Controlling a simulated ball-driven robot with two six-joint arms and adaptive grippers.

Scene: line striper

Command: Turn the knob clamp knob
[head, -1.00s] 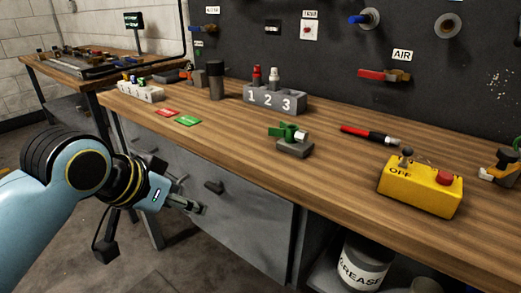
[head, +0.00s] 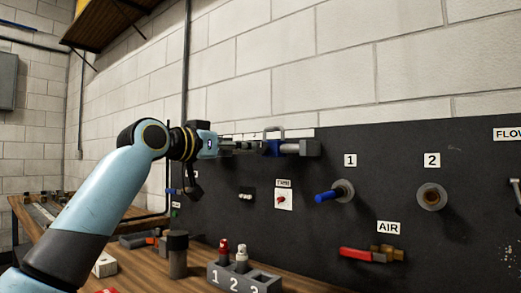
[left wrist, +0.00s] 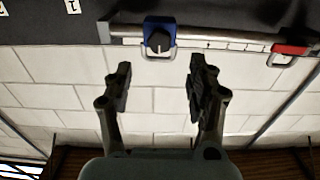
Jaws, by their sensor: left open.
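The knob clamp shows in the left wrist view as a blue block (left wrist: 161,28) on a metal rail, with a round black knob (left wrist: 158,40) on its face and a pale loop below. In the head view the blue block (head: 272,148) is partly hidden by my gripper. My left gripper (head: 250,147) is raised to the top of the dark panel. In the left wrist view my left gripper (left wrist: 160,78) is open and empty, its two fingers spread to either side of the knob's line. The fingertips appear short of the knob. My right gripper is not in view.
The rail (left wrist: 225,42) carries a scale, and a red block (left wrist: 290,49) sits farther along it. The dark panel (head: 340,230) below holds a blue-handled valve (head: 335,192), a red AIR valve (head: 370,254) and a small switch (head: 283,199). A numbered block (head: 245,279) stands on the bench.

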